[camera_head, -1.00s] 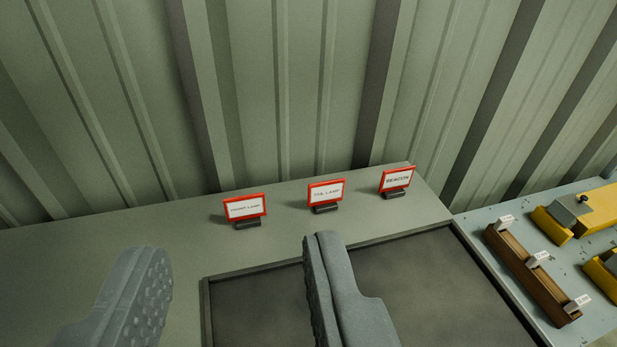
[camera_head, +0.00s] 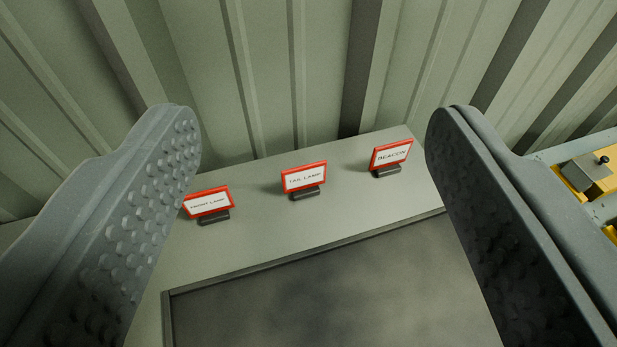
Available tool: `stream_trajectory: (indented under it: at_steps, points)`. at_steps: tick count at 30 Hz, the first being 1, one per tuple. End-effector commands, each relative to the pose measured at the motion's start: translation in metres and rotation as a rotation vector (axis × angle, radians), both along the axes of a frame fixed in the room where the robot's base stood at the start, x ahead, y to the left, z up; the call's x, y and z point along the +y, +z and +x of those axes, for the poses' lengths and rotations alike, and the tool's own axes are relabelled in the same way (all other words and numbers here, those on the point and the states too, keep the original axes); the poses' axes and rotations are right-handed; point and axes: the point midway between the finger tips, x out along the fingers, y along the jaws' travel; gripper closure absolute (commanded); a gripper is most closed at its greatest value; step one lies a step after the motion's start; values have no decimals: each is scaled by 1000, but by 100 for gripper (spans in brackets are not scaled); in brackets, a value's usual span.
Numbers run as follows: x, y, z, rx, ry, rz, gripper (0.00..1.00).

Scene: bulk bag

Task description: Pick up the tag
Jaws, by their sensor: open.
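Three red-framed white tags stand upright in small dark holders in a row on a grey-green surface. The FRONT LAMP tag (camera_head: 207,203) is at the left, close beside my left finger. The TAIL LAMP tag (camera_head: 304,179) is in the middle. The BEACON tag (camera_head: 390,156) is at the right. My gripper (camera_head: 312,125) is wide open and empty. In the picture, the tags show between its two fingers, apart from them and beyond them. Which tag the task means cannot be told.
A dark framed panel (camera_head: 330,295) lies in front of the tags. A corrugated metal wall (camera_head: 290,80) rises right behind them. A yellow item with a grey block (camera_head: 588,172) shows at the far right, partly hidden by my right finger.

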Motion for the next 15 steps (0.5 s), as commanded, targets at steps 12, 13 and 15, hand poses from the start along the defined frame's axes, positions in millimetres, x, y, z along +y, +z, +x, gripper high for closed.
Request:
stream_trajectory:
  at_steps: [12,13,15]
  points:
    - [-101,-109,113,118,-79,-154,5]
    - [-103,-124,119,130,-60,-161,5]
    - [-103,-155,128,154,-4,-169,5]
